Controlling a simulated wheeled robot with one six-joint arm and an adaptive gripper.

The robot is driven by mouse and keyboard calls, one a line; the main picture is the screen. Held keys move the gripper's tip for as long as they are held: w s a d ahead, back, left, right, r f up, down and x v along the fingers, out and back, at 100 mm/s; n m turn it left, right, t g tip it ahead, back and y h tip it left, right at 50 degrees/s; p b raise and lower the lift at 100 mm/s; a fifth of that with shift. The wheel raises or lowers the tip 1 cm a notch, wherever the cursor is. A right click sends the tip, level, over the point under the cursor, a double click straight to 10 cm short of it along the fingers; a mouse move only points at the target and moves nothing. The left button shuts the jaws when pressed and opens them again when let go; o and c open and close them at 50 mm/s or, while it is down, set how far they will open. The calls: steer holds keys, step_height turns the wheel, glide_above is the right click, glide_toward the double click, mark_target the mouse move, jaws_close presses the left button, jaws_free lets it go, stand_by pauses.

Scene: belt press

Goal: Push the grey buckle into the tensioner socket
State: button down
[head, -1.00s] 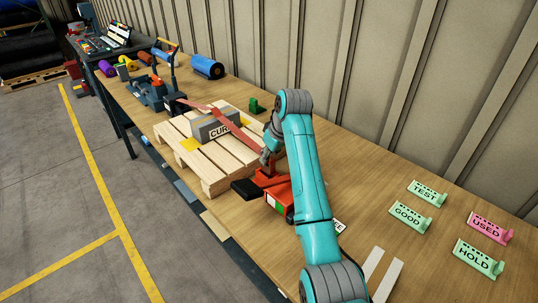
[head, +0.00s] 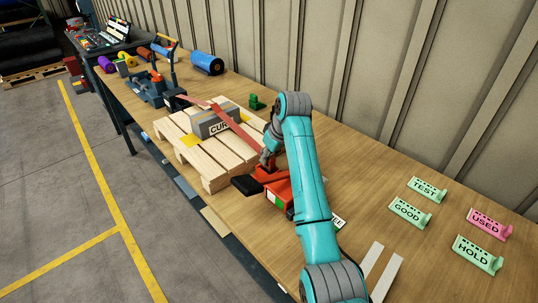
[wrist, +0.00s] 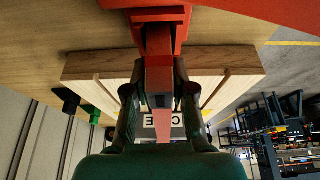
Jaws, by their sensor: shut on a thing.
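My gripper (head: 267,160) is shut on the grey buckle, its fingers on either side of the buckle (wrist: 159,78) in the wrist view. The red tensioner (head: 279,188) stands on the bench in front of the pallet, directly below my gripper in the head view. Its red body (wrist: 220,14) fills the top of the wrist view. The buckle lines up with the dark red part at the tensioner's socket (wrist: 160,38); I cannot tell how deep it sits. A red strap (head: 232,124) runs from the gripper across the grey block. In the head view the fingers hide the buckle.
A wooden pallet (head: 215,172) carries a grey labelled block (head: 207,127). A black piece (head: 244,185) juts left from the tensioner. A blue-grey device (head: 150,92) stands behind the pallet. Labelled holders (head: 478,257) are at right, near the corrugated wall. The bench between them is mostly clear.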

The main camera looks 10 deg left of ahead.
steer(key=shift+f, duration=0.95)
stand_by(0.4)
steer(key=c, duration=0.9)
jaws_free()
steer(key=shift+r, duration=0.15)
steer(key=shift+v, duration=3.4)
